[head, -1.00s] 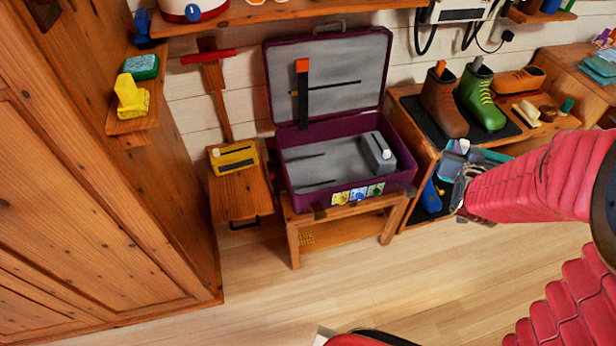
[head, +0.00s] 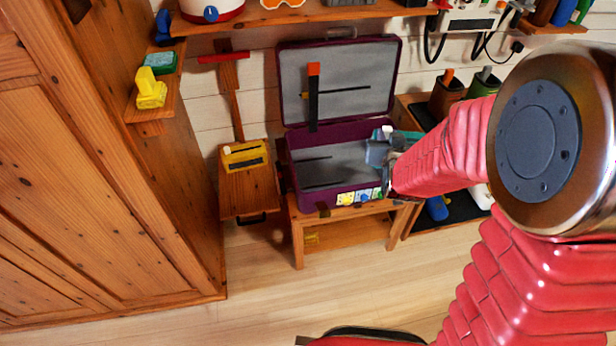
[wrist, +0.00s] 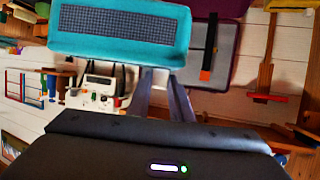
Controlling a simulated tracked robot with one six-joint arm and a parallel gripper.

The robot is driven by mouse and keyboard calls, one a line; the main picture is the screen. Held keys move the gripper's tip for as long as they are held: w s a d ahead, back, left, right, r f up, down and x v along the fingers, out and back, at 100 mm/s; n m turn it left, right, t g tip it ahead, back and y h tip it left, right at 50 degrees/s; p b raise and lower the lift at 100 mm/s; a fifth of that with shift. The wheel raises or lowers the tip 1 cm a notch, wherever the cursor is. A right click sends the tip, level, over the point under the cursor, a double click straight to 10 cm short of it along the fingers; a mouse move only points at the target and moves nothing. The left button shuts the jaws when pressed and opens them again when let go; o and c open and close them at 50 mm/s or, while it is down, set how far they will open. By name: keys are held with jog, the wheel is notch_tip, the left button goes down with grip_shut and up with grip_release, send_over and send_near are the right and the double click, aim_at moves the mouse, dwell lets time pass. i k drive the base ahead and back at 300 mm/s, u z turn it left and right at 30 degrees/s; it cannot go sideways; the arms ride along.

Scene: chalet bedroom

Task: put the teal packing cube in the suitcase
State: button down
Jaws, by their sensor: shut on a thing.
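The teal packing cube (wrist: 174,28), a flat block with a dark mesh panel, is held between the fingers of my gripper (wrist: 165,80) in the wrist view. In the head view only a little of the cube (head: 412,134) shows behind my gripper (head: 378,152). The purple suitcase (head: 312,198) stands open on a wooden bench, its grey-lined lid leaning back to the wall. My gripper is in front of the right side of the suitcase in the picture; its height over the case is hard to tell. My arm hides the suitcase's right end.
A small wooden stand (head: 250,195) with a yellow item (head: 245,155) is left of the suitcase. A shelf (head: 290,16) runs above the lid. A shoe rack (head: 465,208) is at right, partly behind my arm.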

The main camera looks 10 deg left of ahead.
aim_at(321, 171)
jog(key=z, duration=0.4)
jog(key=i, duration=0.15)
jog(key=u, duration=2.1)
jog(key=i, duration=1)
jog(key=z, duration=0.05)
